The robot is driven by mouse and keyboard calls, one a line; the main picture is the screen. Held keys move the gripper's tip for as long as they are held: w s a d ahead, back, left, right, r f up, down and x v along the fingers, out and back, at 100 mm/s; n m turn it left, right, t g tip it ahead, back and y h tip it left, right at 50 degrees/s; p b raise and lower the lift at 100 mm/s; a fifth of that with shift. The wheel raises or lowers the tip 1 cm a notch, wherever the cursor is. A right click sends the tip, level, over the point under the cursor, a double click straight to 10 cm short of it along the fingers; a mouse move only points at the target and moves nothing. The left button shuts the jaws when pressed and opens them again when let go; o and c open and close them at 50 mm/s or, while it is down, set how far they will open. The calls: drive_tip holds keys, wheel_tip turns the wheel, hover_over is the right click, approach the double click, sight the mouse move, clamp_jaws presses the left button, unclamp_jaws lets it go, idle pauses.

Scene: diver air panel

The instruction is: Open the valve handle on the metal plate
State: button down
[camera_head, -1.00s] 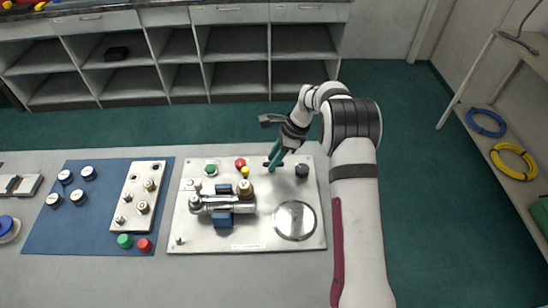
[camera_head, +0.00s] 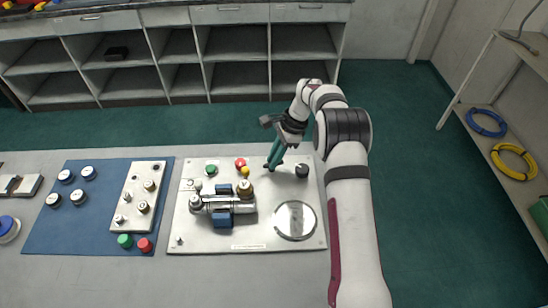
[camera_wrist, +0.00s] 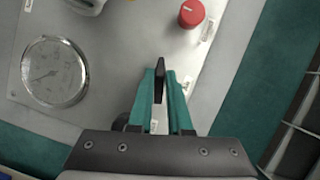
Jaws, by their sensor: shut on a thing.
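The metal plate (camera_head: 255,239) lies on the table, with valves, knobs and a round gauge fixed to it. My gripper (camera_head: 270,166) reaches down to the far edge of the plate, between the red knob (camera_head: 240,162) and the black knob (camera_head: 302,170). In the wrist view, the teal fingers (camera_wrist: 162,97) are shut on a dark, flat valve handle (camera_wrist: 160,72), whose end sticks out between them. The handle's base is hidden by the fingers. In the head view, the gripper hides most of the handle.
The gauge (camera_wrist: 55,70) shows its dial in the wrist view. A silver valve body with blue blocks (camera_head: 222,220) sits mid-plate. A blue mat (camera_head: 63,230) at left holds a white panel (camera_head: 138,197) and several loose knobs. Shelves (camera_head: 240,43) stand behind.

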drive_tip(key=n+g, duration=0.1)
drive_tip(key=n, duration=0.2)
drive_tip(key=n+g+h, duration=0.1)
drive_tip(key=n, duration=0.2)
drive_tip(key=shift+w+a+n+h, duration=0.1)
drive_tip(key=shift+w+n+h, duration=0.1)
drive_tip(key=shift+n+h, duration=0.15)
drive_tip(key=shift+n, duration=0.25)
drive_tip(key=c, duration=0.8)
unclamp_jaws()
drive_tip(key=shift+c, duration=0.2)
wheel_tip(320, 180, up, 4)
drive_tip(key=shift+r, duration=0.25)
drive_tip(key=s+d+r, duration=0.4)
drive_tip(key=d+r, duration=0.2)
drive_tip(key=d, duration=0.4)
drive_tip(key=shift+s+d+r, duration=0.2)
drive_tip(key=shift+d+r, duration=0.1)
drive_tip(key=shift+d, duration=0.1)
